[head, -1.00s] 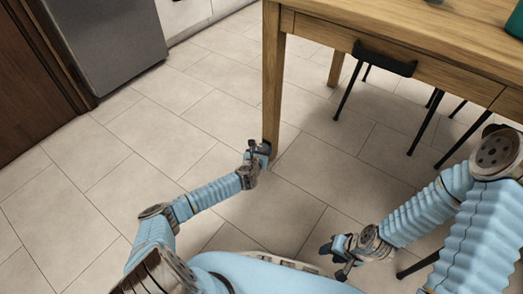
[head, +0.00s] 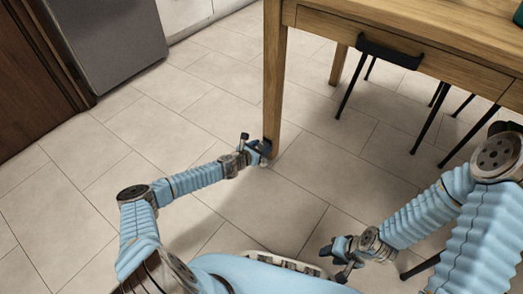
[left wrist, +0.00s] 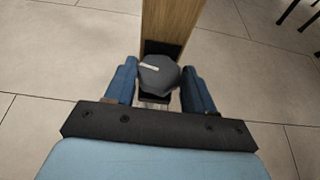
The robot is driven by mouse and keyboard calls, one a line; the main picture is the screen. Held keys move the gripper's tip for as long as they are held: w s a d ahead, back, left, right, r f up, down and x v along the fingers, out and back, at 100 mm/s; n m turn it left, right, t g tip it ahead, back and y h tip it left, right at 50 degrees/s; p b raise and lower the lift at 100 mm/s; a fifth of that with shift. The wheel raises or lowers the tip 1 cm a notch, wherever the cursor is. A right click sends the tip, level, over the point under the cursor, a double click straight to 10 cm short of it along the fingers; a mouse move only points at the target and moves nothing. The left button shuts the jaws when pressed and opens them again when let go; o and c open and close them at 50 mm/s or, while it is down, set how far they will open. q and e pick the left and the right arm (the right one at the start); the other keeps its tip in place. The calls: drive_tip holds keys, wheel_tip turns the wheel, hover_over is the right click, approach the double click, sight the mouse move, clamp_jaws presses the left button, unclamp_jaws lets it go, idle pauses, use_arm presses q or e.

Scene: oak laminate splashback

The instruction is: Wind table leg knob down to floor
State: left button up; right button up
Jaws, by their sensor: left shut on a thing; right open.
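The wooden table leg (head: 273,80) comes down to the tiled floor near the middle of the head view. The dark grey knob (left wrist: 158,74), many-sided with a pale mark on top, sits at the foot of the leg (left wrist: 170,22) in the left wrist view. My left gripper (left wrist: 160,88) has its blue fingers on both sides of the knob and is shut on it. In the head view my left gripper (head: 262,150) is at the leg's foot and hides the knob. My right gripper (head: 338,257) is open and empty, low and to the right, away from the leg.
The wooden table (head: 420,30) stands at upper right, with a black drawer handle (head: 388,51) and thin black chair legs (head: 428,118) beneath it. A grey fridge (head: 105,40) is at upper left. The floor left of the leg is clear.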

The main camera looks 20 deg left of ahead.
use_arm(q)
drive_tip(key=m+h, duration=0.1)
drive_tip(key=g+h+b, duration=0.1)
drive_tip(key=m+b, duration=0.1)
drive_tip(key=shift+w+a+f+m+h, duration=0.1)
drive_tip(key=shift+w+a+m+h, duration=0.1)
drive_tip(key=shift+a+m+h, duration=0.15)
drive_tip(key=shift+m+g+h+b, duration=0.4)
drive_tip(key=shift+m+g+h, duration=0.05)
drive_tip(key=shift+g+h, duration=0.1)
drive_tip(key=shift+r, duration=0.2)
drive_tip(key=o, duration=1)
drive_tip(key=shift+o, duration=0.2)
drive_tip(key=p+v, duration=0.3)
drive_tip(key=v, duration=1)
drive_tip(key=shift+s+a+r, duration=0.15)
drive_tip(key=shift+s+a, duration=0.1)
